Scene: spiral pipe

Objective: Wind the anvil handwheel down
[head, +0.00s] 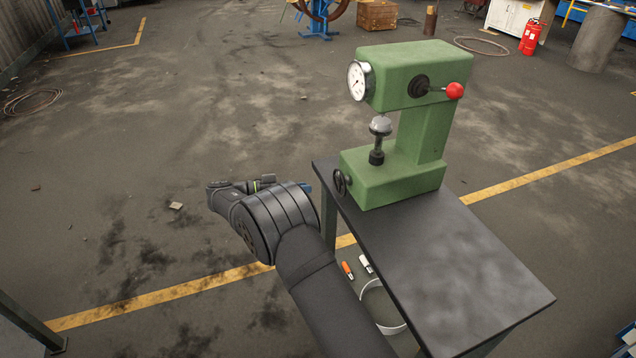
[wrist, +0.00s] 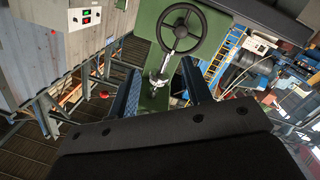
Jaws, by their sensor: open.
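The green tester (head: 405,115) stands on a dark table. Its dark anvil handwheel (head: 340,183) is on the lower front of the base, facing left. A pale domed anvil (head: 380,126) sits on a dark upright post above the base, with a gap below the head. In the wrist view, the handwheel (wrist: 181,30) appears as a spoked ring ahead of my gripper (wrist: 160,66). The two blue fingers are wide apart and hold nothing. The wheel lies beyond the fingertips, nearer the right finger. In the head view, a blue fingertip (head: 308,187) shows left of the wheel, apart from it; my wrist hides the rest.
A dial gauge (head: 357,80) and a red-knobbed lever (head: 455,91) are on the tester's head. The table top (head: 430,270) is bare in front of the tester.

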